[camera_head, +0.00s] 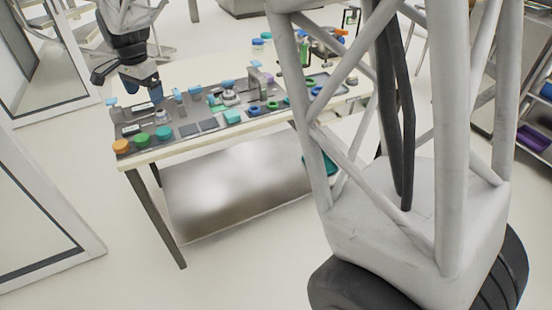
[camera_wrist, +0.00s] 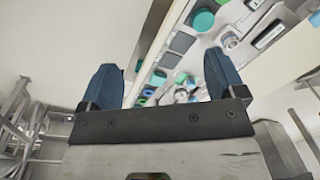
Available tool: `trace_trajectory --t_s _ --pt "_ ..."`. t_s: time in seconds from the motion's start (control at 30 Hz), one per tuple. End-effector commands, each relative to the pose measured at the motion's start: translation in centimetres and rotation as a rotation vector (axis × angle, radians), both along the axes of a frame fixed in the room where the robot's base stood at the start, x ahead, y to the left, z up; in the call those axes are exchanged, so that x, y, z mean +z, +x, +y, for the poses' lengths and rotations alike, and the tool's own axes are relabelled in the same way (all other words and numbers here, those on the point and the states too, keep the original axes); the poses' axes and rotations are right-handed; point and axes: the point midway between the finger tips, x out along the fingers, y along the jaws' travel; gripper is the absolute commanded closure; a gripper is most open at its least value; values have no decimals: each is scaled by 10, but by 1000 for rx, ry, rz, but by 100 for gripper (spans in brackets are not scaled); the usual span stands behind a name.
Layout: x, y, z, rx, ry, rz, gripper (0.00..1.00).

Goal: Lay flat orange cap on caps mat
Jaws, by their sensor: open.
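The orange cap (camera_head: 121,147) rests at the front left corner of the table, left of a green cap (camera_head: 142,141) and a teal cap (camera_head: 164,133). My gripper (camera_head: 142,90) is raised above the left part of the table, behind and above the orange cap, apart from it. In the wrist view, my gripper (camera_wrist: 162,78) has its two blue fingers spread with nothing between them. The teal cap (camera_wrist: 203,20) shows there too; the orange cap is not in that view. Dark flat squares (camera_head: 190,129) lie right of the teal cap; I cannot tell which mat is the caps mat.
The table (camera_head: 265,128) is crowded with several small lab items on dark boards. A grey upright fixture (camera_head: 256,78) stands mid-table. Bottles and a tray (camera_head: 318,83) are at the far right. Open floor lies in front of the table.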

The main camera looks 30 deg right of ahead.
Motion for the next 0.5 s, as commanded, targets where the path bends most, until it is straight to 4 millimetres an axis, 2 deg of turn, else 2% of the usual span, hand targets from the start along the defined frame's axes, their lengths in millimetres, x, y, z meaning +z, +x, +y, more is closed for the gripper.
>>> trace_trajectory --t_s 0.03,0.2,0.5 --pt "10 -14 -10 26 -1 -11 11" --pt "29 -57 -39 124 -7 -33 11" --pt "46 -136 -84 300 -28 -64 11"
